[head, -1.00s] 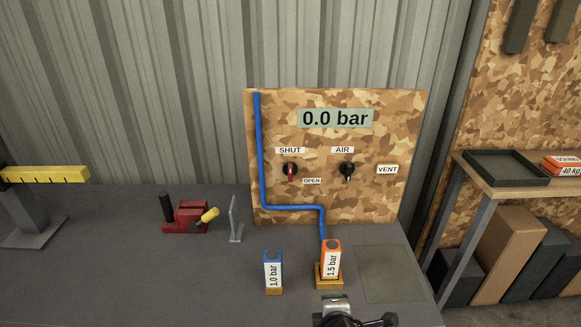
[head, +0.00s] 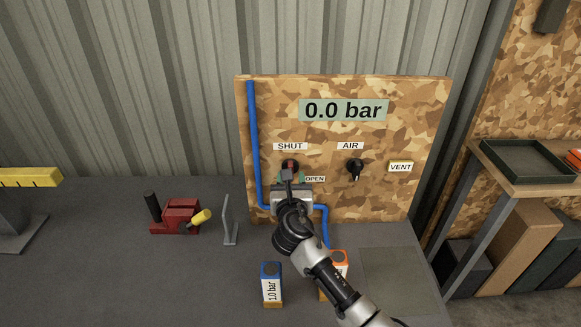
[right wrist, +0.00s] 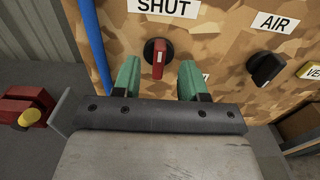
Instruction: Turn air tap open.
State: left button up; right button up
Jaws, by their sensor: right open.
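A tap with a red handle on a round black base (head: 290,165) sits on the chipboard panel below a SHUT label, with an OPEN label to its lower right. In the right wrist view the red handle (right wrist: 159,60) points up and down. My right gripper (head: 290,178) is in front of this tap. Its green fingers (right wrist: 161,78) are open, one on each side of the handle in that view, with nothing gripped. Whether they reach around it I cannot tell. A black knob (head: 355,169) sits under the AIR label, left of VENT. The display (head: 344,110) reads 0.0 bar. My left gripper is out of view.
A blue pipe (head: 253,140) runs down the panel's left side. A blue 1.0 bar block (head: 271,285) and an orange-topped block (head: 340,262), partly behind my arm, stand on the bench. A metal plate (head: 229,222) and a red device (head: 178,217) stand left.

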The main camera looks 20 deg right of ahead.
jog(key=x, duration=0.5)
jog(key=shift+f, duration=0.1)
jog(key=shift+c, duration=1.3)
grip_shut()
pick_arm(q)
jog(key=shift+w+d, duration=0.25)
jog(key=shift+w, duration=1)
